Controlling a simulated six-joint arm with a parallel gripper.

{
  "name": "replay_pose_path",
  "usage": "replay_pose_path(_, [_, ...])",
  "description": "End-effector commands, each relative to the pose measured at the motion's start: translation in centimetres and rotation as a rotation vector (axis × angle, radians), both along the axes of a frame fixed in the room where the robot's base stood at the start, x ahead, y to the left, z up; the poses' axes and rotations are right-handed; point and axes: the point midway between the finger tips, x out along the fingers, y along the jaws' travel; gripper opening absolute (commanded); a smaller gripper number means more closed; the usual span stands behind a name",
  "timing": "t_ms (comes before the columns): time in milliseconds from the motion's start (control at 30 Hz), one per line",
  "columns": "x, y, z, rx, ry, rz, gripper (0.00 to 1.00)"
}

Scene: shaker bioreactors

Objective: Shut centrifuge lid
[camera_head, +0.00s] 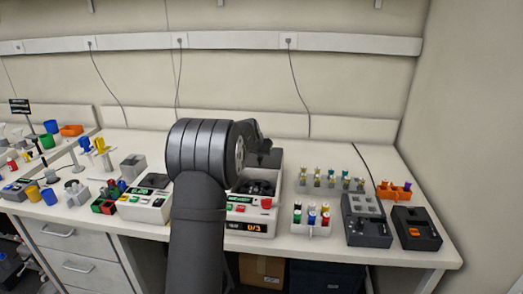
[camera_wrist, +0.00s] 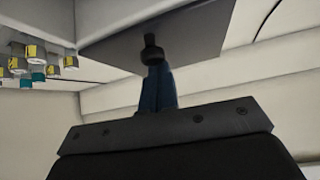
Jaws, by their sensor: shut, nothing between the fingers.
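The centrifuge (camera_head: 250,228) stands on the bench, a white box with a red button and a lit display reading 0/3. Its dark inside shows from above. A dark raised part at its back (camera_head: 268,158) looks like the lid standing open, partly hidden by my arm. In the wrist view, my gripper (camera_wrist: 153,68) has its blue fingers together and empty. Their tips are at a black knob beside a flat grey panel (camera_wrist: 205,45), probably the lid; whether they touch cannot be told. In the head view my arm hides the fingers.
A rack of capped tubes (camera_head: 311,228) and a dark device (camera_head: 366,222) stand right of the centrifuge. An orange rack (camera_head: 394,190) is farther right. A white device (camera_head: 146,205) stands close on the left. Tubes with yellow parts (camera_wrist: 38,60) show in the wrist view.

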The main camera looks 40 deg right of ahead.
Motion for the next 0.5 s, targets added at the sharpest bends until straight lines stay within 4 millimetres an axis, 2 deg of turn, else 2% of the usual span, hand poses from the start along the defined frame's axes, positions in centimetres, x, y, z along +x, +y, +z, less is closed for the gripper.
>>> replay_pose_path(500, [-0.46, 0.48, 0.05, 0.000, 0.000, 0.000, 0.00])
